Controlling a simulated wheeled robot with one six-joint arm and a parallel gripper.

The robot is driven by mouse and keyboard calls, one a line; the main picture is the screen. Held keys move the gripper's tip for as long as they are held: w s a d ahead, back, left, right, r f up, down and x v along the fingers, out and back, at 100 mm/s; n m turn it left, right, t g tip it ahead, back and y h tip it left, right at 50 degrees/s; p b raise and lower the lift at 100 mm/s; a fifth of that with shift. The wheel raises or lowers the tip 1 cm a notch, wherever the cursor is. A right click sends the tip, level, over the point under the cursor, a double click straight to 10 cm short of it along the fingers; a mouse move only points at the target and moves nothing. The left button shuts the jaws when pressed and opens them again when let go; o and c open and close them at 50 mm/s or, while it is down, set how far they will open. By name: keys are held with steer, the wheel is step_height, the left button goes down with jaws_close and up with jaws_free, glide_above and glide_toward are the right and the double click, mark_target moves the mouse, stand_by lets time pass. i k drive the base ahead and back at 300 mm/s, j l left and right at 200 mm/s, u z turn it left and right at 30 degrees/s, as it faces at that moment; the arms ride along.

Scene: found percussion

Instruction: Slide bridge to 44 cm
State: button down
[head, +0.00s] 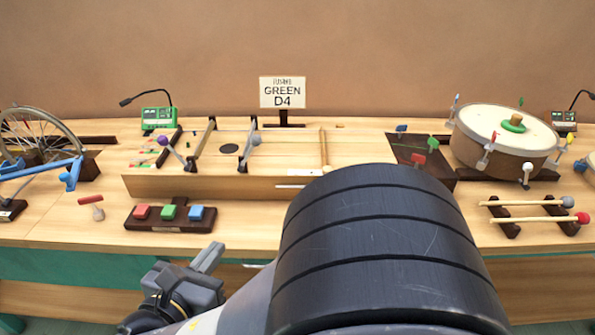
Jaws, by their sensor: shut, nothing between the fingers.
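A long wooden string box (225,186) lies on the bench near the middle of the head view, with a round dark sound hole and thin strings along its top. A dark upright bridge piece (204,137) stands across its left part. A second dark piece (247,150) stands right of the sound hole, and a pale bar (323,147) crosses the right part. I cannot tell which piece is the movable bridge, and no scale reading is legible. My gripper (212,257) is low in front of the bench, shut and empty, apart from the box.
A sign (282,93) reading "GREEN D4" stands behind the box. A block with red, green and blue buttons (169,213) sits in front. A drum (503,137) and mallets (540,219) are at right, a wheel (35,135) at left. My arm hides the front centre.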

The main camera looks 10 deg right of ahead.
mark_target(324, 155)
steer(key=i+j+z, duration=0.15)
steer(key=j, duration=0.25)
steer(key=j+z, duration=0.15)
steer(key=j, duration=0.25)
steer(key=i+j+z, duration=0.15)
steer(key=j, duration=0.25)
steer(key=z, duration=1.2)
